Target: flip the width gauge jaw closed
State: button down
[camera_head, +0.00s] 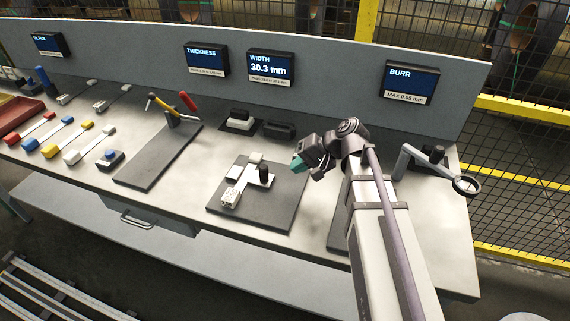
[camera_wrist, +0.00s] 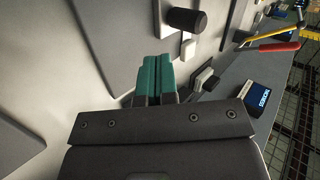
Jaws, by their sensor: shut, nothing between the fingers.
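The width gauge (camera_head: 238,188) sits on a dark grey plate (camera_head: 281,211) in the middle of the bench. It has a pale bar with white blocks and an upright black knob (camera_head: 264,174) on its right side. The knob also shows in the wrist view (camera_wrist: 187,20), beyond my fingertips. The WIDTH display (camera_head: 271,67) behind it reads 30.3 mm. My gripper (camera_head: 298,164), with teal fingertips, is to the right of the knob, above the plate and apart from the gauge. In the wrist view its fingers (camera_wrist: 152,77) are together and empty. I cannot tell the jaw's exact angle.
A black-and-white block (camera_head: 239,121) and a dark block (camera_head: 279,130) stand behind the gauge. A left plate (camera_head: 158,163) has a yellow-and-red-handled tool (camera_head: 187,103) at its back. A grey arm with a ring (camera_head: 466,186) stands at the right. Coloured-handled tools lie at far left.

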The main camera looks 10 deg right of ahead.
jog(key=p+v, duration=0.3)
jog(key=v, duration=0.4)
jog(key=shift+r+p, duration=0.25)
jog(key=shift+p, duration=0.1)
jog(key=s+f+h, duration=0.1)
jog(key=s+h, duration=0.2)
jog(key=s+d+f+n+g+h, duration=0.1)
jog(key=s+f+h, duration=0.1)
jog(key=s+h, duration=0.1)
jog(key=s+d+f+n+g+h, duration=0.1)
jog(key=s+f+h, duration=0.1)
jog(key=s, duration=0.3)
jog(key=shift+d+f+h, duration=0.1)
jog(key=shift+f+h, duration=0.15)
jog(key=shift+h, duration=0.35)
jog(key=shift+a+n, duration=0.4)
jog(key=shift+a, duration=0.4)
jog(key=shift+w+a, duration=0.15)
jog(key=shift+w, duration=0.05)
